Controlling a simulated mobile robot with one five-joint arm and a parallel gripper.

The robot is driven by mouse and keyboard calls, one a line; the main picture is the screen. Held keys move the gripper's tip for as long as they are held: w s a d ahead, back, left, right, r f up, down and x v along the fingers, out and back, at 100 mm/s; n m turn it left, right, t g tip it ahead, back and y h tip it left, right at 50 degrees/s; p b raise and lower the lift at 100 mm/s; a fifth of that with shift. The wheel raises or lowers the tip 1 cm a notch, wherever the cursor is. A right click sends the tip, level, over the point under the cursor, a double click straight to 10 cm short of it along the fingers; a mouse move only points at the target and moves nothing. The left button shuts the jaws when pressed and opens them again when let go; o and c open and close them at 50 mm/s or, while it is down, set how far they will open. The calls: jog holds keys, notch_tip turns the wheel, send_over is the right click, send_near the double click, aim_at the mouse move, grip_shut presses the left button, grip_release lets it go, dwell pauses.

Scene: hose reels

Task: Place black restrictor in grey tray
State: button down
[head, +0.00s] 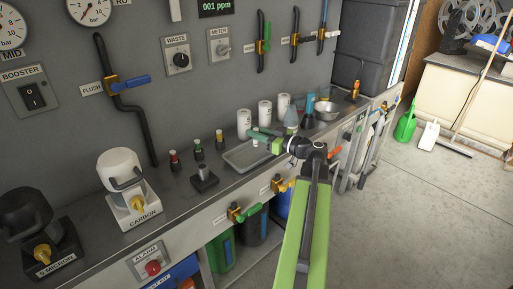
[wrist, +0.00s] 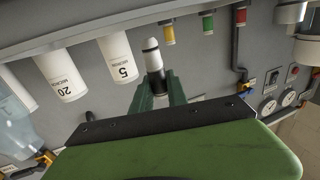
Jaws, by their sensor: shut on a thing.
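My gripper (head: 264,137) is over the far part of the grey tray (head: 236,165) on the bench in the head view. In the wrist view my gripper (wrist: 157,92) is shut on a small cylinder, the black restrictor (wrist: 155,77), with a black body and a pale, rounded end. Its pale part (head: 256,142) shows just below the fingers in the head view. It appears held above the tray; the exact gap cannot be told. The tray looks empty where visible, and my gripper hides part of it.
Several small bottles with coloured caps (head: 198,149) stand left of the tray. A black block with a grey knob (head: 204,178) is at its near left. White canisters (head: 265,111), flasks (head: 291,118) and a metal bowl (head: 326,111) stand behind and right. Valves line the bench front.

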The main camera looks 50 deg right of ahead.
aim_at(255, 141)
notch_tip(255, 141, down, 4)
jog(key=b, duration=0.4)
jog(key=shift+f, duration=0.25)
jog(key=shift+r, duration=0.25)
jog(key=shift+f, duration=0.15)
jog(key=c, duration=1.3)
grip_release()
jog(key=shift+r, duration=0.25)
jog(key=s+d, duration=0.2)
jog(key=s, duration=0.9)
jog(key=shift+s, duration=0.35)
